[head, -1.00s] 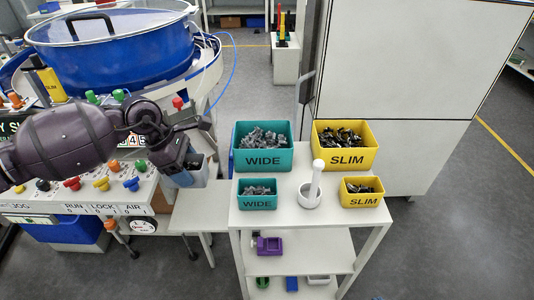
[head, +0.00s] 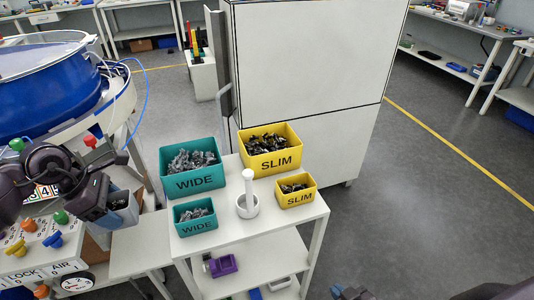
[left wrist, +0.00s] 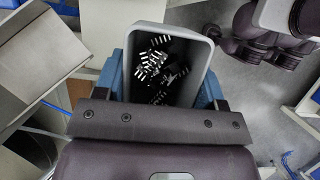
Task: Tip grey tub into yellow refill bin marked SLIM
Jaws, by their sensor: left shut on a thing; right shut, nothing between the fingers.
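The grey tub (head: 127,212) is at the left in the head view. My left gripper (head: 104,203) is shut on it, beside the blue machine. In the left wrist view the tub (left wrist: 193,88) holds loose dark and shiny metal pieces, between the blue fingers of my left gripper (left wrist: 165,85). A large yellow bin marked SLIM (head: 272,165) stands at the cart's back right, and a smaller yellow bin marked SLIM (head: 297,201) stands in front of it. Both contain dark pieces. My right gripper (head: 349,292) shows only partly at the bottom edge, shut and empty.
A large teal WIDE bin (head: 194,181) and a small teal WIDE bin (head: 196,227) stand left of the yellow bins, with grey pieces inside. A white mortar with upright pestle (head: 247,206) stands between the small bins. A tall white cabinet (head: 310,70) rises behind the cart.

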